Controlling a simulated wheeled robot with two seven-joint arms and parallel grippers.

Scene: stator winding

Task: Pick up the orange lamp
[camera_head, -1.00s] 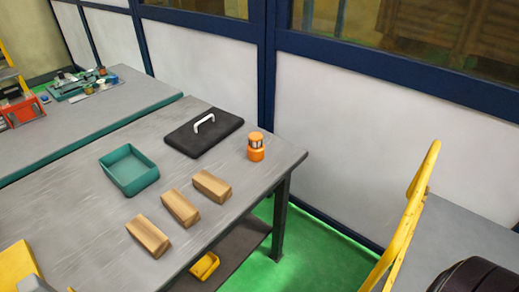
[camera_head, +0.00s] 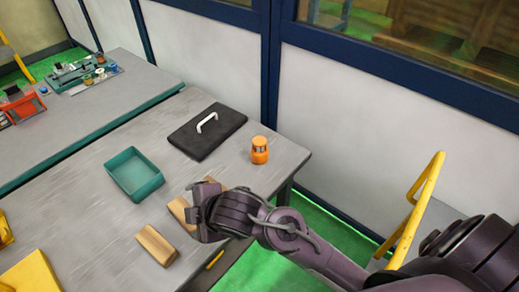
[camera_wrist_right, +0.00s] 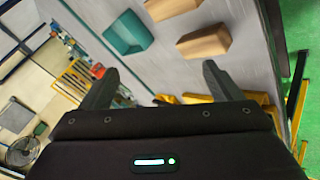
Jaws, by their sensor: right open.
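The orange lamp (camera_head: 259,150) stands upright near the table's far right corner, right of a black case. It is not seen in the right wrist view. My right gripper (camera_head: 197,208) is over the wooden blocks, left of and nearer than the lamp, and apart from it. In the right wrist view my right gripper (camera_wrist_right: 160,84) shows two spread fingers with nothing between them that they hold. My left gripper does not show.
A black case (camera_head: 190,142) with a white handle lies left of the lamp. A teal tray (camera_head: 148,192) and wooden blocks (camera_head: 155,245) are on the table (camera_head: 95,215). A yellow rail (camera_head: 416,210) stands at the right. Bare tabletop surrounds the lamp.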

